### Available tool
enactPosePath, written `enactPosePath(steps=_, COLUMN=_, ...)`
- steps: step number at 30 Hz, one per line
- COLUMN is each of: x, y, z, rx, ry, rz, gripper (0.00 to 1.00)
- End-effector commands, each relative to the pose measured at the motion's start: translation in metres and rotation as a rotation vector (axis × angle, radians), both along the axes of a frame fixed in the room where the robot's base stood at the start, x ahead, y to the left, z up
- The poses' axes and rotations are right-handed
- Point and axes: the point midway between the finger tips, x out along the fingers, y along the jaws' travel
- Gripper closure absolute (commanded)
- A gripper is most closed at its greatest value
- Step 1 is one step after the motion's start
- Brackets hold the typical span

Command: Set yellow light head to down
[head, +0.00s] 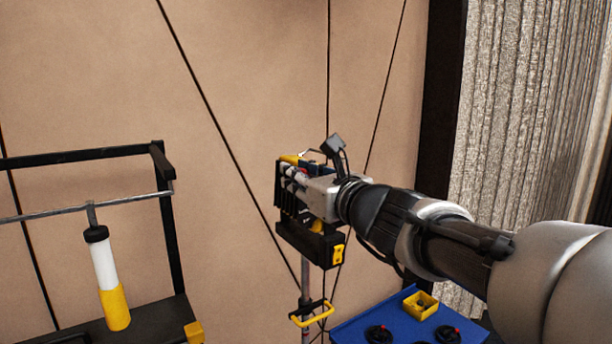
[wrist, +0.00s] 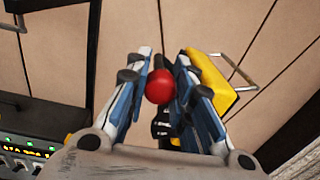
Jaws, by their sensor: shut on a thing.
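A yellow block (wrist: 212,82) with a metal handle, which looks like the yellow light head, is just right of my gripper in the wrist view. A little of its yellow top (head: 290,158) shows in the head view, mostly hidden by my gripper. My gripper (wrist: 162,68) is shut on a red ball knob (wrist: 160,87), with a finger on each side of it. In the head view my gripper (head: 298,174) is in front of the black fixture on the stand. The knob's link to the yellow head is hidden.
A black box with a yellow switch (head: 338,253) sits below my gripper on a stand with a yellow handle (head: 314,316). A blue table (head: 358,322) stands low at right.

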Motion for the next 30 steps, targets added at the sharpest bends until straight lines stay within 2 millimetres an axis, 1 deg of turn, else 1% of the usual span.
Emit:
enactPosePath(steps=1, x=0.003, y=-0.005, z=0.012, rx=0.038, ry=0.027, rz=-0.002, gripper=1.00)
enactPosePath(steps=7, x=0.014, y=-0.020, z=0.029, rx=0.191, ry=0.130, rz=-0.002, gripper=1.00)
enactPosePath(steps=13, x=0.016, y=-0.024, z=0.033, rx=0.276, ry=0.186, rz=0.002, gripper=1.00)
enactPosePath(steps=22, x=0.017, y=-0.025, z=0.031, rx=0.282, ry=0.190, rz=0.001, gripper=1.00)
enactPosePath(steps=23, x=0.017, y=-0.025, z=0.031, rx=0.282, ry=0.190, rz=0.001, gripper=0.78)
enactPosePath(steps=30, x=0.017, y=-0.024, z=0.031, rx=0.282, ry=0.191, rz=0.001, gripper=0.62)
